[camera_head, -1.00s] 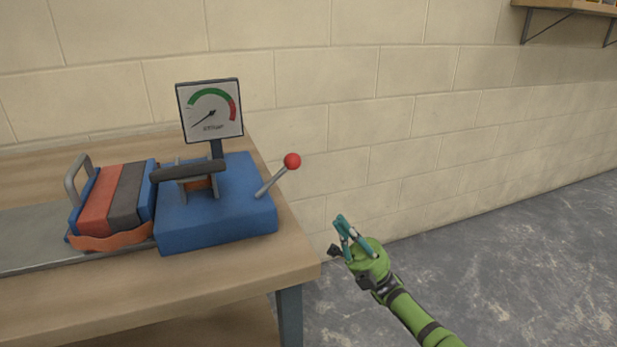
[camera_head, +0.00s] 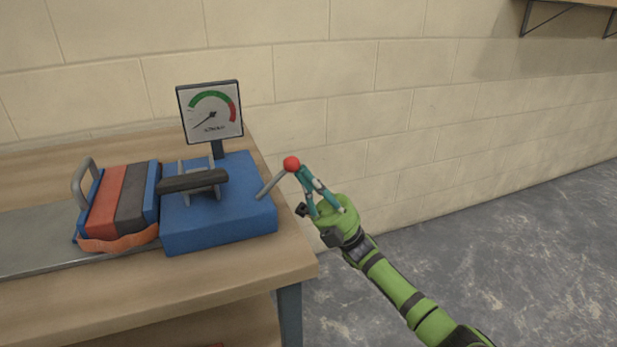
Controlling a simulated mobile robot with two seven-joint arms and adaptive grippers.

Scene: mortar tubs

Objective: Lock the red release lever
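The release lever is a grey rod with a red ball knob (camera_head: 291,163). It rises tilted to the right from the right side of a blue box (camera_head: 220,222) on the bench. My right gripper (camera_head: 302,171) is just right of and slightly below the knob. Its teal fingers come together at the tips, close against the knob; I cannot tell if they touch it. Nothing shows between the fingers. My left gripper is not in view.
A gauge (camera_head: 210,112) stands behind the box, its needle pointing lower left. A black bar (camera_head: 192,181) on grey brackets tops the box. A strapped red, grey and blue block (camera_head: 118,205) sits at left on a metal plate (camera_head: 35,237). Floor right of the bench is clear.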

